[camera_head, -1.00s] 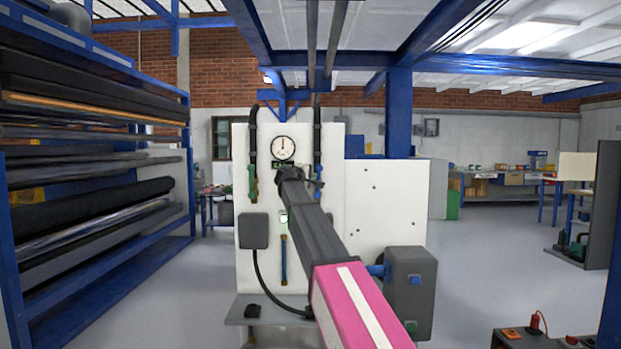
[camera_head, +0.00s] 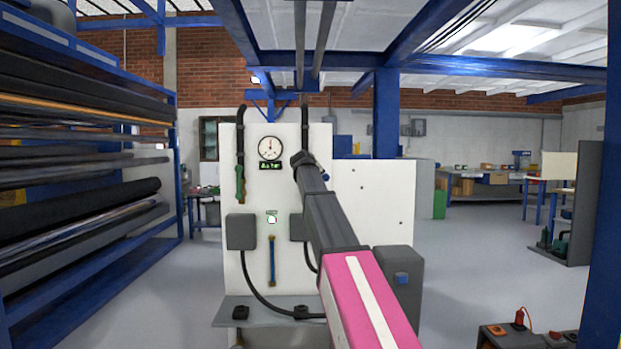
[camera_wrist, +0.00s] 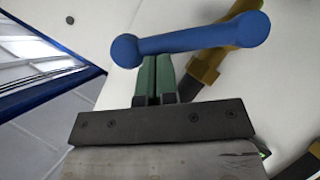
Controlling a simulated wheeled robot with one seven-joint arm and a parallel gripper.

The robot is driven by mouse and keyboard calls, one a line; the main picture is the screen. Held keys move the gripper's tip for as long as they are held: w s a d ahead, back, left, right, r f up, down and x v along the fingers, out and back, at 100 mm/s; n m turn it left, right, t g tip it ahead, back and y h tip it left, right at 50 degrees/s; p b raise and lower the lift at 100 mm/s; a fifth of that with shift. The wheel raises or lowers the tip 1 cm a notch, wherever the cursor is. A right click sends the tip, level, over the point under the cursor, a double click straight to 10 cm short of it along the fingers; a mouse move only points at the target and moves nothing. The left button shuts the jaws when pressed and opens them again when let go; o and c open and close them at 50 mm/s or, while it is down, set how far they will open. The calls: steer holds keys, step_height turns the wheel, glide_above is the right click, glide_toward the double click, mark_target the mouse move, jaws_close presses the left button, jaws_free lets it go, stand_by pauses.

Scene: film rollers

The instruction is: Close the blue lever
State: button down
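The blue lever (camera_wrist: 190,40) lies across the upper part of the wrist view, slightly tilted, with a round knob at each end. Its right end overlaps a brass valve fitting (camera_wrist: 208,70). My gripper (camera_wrist: 156,62) has its green fingers side by side with almost no gap, and nothing shows between them. The fingertips reach the underside of the lever's left half in the picture; whether they touch it I cannot tell. In the head view, my gripper (camera_head: 303,158) is at the panel's right pipe, and a small blue part of the lever (camera_head: 325,178) shows beside it.
The white panel (camera_head: 255,285) carries a gauge (camera_head: 270,148), a green-handled valve (camera_head: 240,185) on the left pipe and a vertical blue bar (camera_head: 272,260) lower down. A roll rack (camera_head: 90,190) stands left. The floor at right (camera_head: 470,260) is mostly open.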

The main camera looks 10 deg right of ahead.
mark_target(326, 179)
steer(key=d+f+m+y, duration=0.3)
steer(key=d+f+y, duration=0.1)
steer(key=f, duration=0.1)
steer(key=shift+s+m, duration=0.25)
steer(key=shift+m, duration=0.15)
steer(key=shift+f, duration=0.1)
stand_by(0.6)
steer(key=r, duration=0.1)
steer(key=s+r, duration=0.1)
steer(key=r, duration=0.2)
steer(key=shift+s+r, duration=0.3)
steer(key=shift+r, duration=0.1)
steer(key=v, duration=0.9)
steer(key=shift+d, duration=0.25)
